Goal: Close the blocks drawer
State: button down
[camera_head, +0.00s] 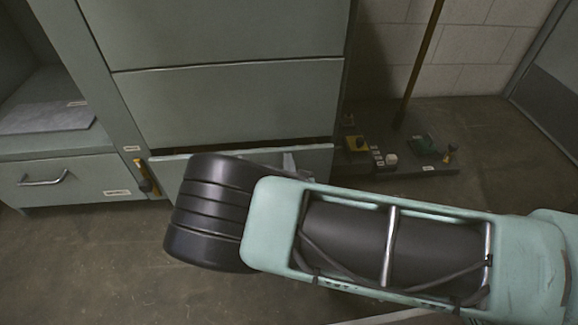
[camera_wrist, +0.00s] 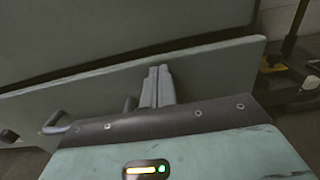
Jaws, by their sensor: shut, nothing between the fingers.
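The grey-green bottom drawer (camera_head: 318,160) of the tall cabinet stands slightly out, with a dark gap along its top edge. Much of its front is hidden behind my arm. In the wrist view the drawer front (camera_wrist: 215,72) runs across the picture, with a dark bar handle (camera_wrist: 62,122) at the left. My gripper (camera_wrist: 157,85) is shut and empty, its two fingers together in front of the panel, right of the handle. I cannot tell whether the fingertips touch it. In the head view the gripper (camera_head: 290,162) shows only partly beyond my arm.
A lower cabinet with a closed drawer (camera_head: 75,180) and metal handle stands at the left. A dark board (camera_head: 405,165) with small parts and an upright pole (camera_head: 420,65) is on the floor at the right. The floor at the front left is clear.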

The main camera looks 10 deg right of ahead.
aim_at(287, 149)
jog(key=shift+w+d+r+p, duration=0.1)
jog(key=shift+w+p, duration=0.45)
jog(key=shift+w, duration=1.95)
